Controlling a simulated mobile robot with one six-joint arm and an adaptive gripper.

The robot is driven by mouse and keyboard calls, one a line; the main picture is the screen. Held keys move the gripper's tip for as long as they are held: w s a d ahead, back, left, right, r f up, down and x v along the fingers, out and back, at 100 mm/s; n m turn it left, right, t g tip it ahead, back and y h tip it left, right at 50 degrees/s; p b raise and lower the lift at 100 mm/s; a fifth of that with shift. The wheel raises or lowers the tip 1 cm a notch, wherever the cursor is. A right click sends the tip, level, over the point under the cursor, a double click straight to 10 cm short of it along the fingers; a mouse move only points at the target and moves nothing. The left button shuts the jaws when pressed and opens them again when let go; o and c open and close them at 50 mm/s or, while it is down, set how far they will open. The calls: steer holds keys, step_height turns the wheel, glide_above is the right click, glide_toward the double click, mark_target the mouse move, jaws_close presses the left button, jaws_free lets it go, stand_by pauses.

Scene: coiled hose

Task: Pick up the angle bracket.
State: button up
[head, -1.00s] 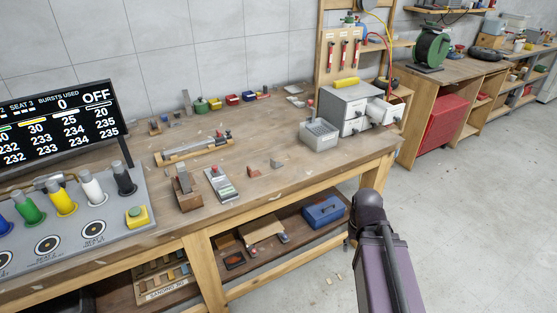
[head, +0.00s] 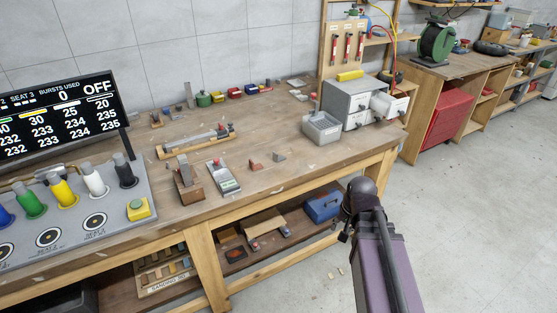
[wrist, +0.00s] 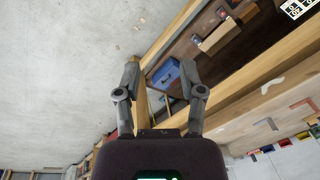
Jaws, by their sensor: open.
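A small grey angled piece (head: 279,157), which looks like the angle bracket, lies on the workbench top (head: 310,165) right of a small reddish-brown piece (head: 255,164). It is too small to make out its shape fully. My gripper (wrist: 160,72) is open and empty in the wrist view, its two fingers apart. It is off the bench's front side, with floor and the lower shelf beyond it. In the head view my arm is at the lower right, well apart from the grey piece, and the fingers are mostly hidden.
A grey open bin (head: 321,129) and a drawer cabinet (head: 347,101) stand at the bench's right end. A grey device (head: 224,178) and a wooden block (head: 187,183) stand left of the small pieces. A blue box (head: 322,207) sits on the lower shelf. Floor at right is clear.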

steer(key=w+a+r+m+t+y+b, duration=0.1)
steer(key=w+a+m+t+y+b, duration=0.1)
steer(key=w+a+m, duration=0.3)
steer(key=w+a+r+m+t+y+b, duration=0.2)
steer(key=w+a+m+t+y, duration=0.1)
steer(key=w+m, duration=0.8)
steer(key=w+a+r+m+t+y+b, duration=0.1)
steer(key=w+a+m+t, duration=0.3)
steer(key=w+m, duration=0.5)
steer(key=shift+w+a+r+y+b, duration=0.25)
steer(key=shift+w+a+y+b, duration=0.35)
steer(key=shift+a, duration=0.75)
steer(key=shift+s, duration=0.1)
steer(key=b+x, duration=0.3)
steer(key=x, duration=0.4)
steer(key=shift+x, duration=0.75)
steer(key=shift+r+b+x, duration=0.2)
steer(key=shift+b+x, duration=0.85)
steer(key=shift+x, duration=1.6)
steer(key=shift+a+r, duration=0.1)
